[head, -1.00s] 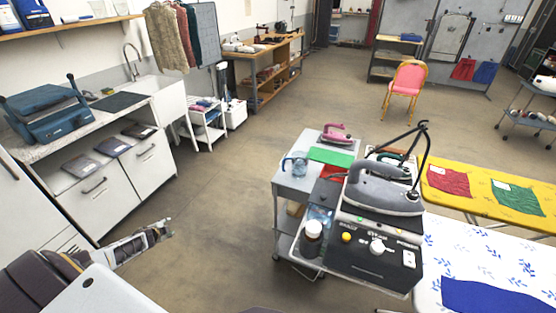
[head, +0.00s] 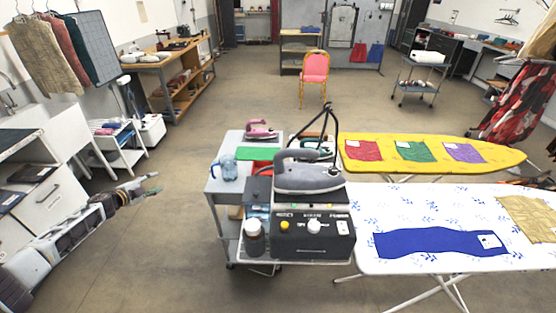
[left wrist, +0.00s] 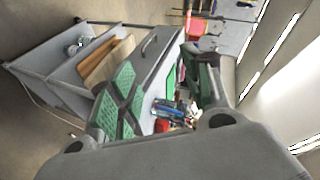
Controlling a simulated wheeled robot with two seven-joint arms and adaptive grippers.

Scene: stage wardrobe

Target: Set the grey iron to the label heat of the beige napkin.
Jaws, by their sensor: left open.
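The grey iron (head: 308,178) rests on top of a black steam station (head: 290,240) on a trolley. The station's front has a yellow button (head: 284,225), a white knob (head: 314,227) and a small white switch at right; its markings are too small to read. The beige napkin (head: 530,217) lies on the white ironing board at the right edge, partly cut off; I see no readable label on it. My left gripper (head: 140,186) is open and empty, left of the trolley and apart from it. Its green-padded fingers fill the middle of the left wrist view (left wrist: 165,92). My right gripper is not in view.
A blue cloth (head: 440,244) lies on the white board (head: 400,210); a yellow board (head: 430,152) stands behind. Floor between gripper and trolley is clear.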

